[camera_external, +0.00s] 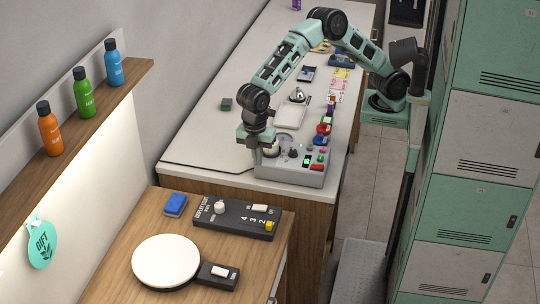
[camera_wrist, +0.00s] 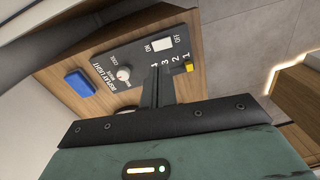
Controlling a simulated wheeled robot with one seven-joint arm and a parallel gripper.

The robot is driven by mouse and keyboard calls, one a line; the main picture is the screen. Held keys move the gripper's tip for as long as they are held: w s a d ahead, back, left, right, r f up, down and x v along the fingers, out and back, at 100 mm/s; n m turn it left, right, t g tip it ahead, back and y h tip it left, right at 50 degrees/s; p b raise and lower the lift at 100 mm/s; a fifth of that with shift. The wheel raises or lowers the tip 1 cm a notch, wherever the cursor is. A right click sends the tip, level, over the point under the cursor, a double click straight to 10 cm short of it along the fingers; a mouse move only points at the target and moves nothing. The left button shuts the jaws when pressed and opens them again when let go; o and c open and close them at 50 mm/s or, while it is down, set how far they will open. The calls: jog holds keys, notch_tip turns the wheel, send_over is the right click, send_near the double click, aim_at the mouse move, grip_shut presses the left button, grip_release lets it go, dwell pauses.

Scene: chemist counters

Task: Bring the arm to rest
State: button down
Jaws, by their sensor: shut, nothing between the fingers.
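My arm reaches from its mount at the right, over the long counter, with its elbow high and its forearm slanting down to the left in the external view. My gripper (camera_external: 258,146) hangs at the near end of that counter, beside the grey control box (camera_external: 290,172). Whether it touches the box cannot be told. In the wrist view my gripper (camera_wrist: 158,82) shows its fingers together with nothing between them. They point toward the dark display light panel (camera_wrist: 140,65), which lies beyond them on the wooden counter.
The near wooden counter (camera_external: 170,205) holds a round white turntable (camera_external: 166,261), a blue sponge-like block (camera_external: 176,205) and the display light panel (camera_external: 237,218). Bottles stand on a shelf (camera_external: 70,110) at left. Lockers (camera_external: 485,130) line the right. Small items crowd the long counter's right side.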

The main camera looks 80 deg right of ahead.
jog(key=s+d+r+m, duration=0.1)
jog(key=s+d+m, duration=0.3)
jog(key=s+d, duration=0.6)
jog(key=s+d+r+m, duration=0.1)
jog(key=s+d+m, duration=0.4)
jog(key=s+d, duration=0.5)
jog(key=d, duration=0.6)
jog(key=shift+r+t, duration=0.35)
jog(key=shift+t, duration=0.05)
jog(key=shift+a, duration=0.15)
dwell(0.9)
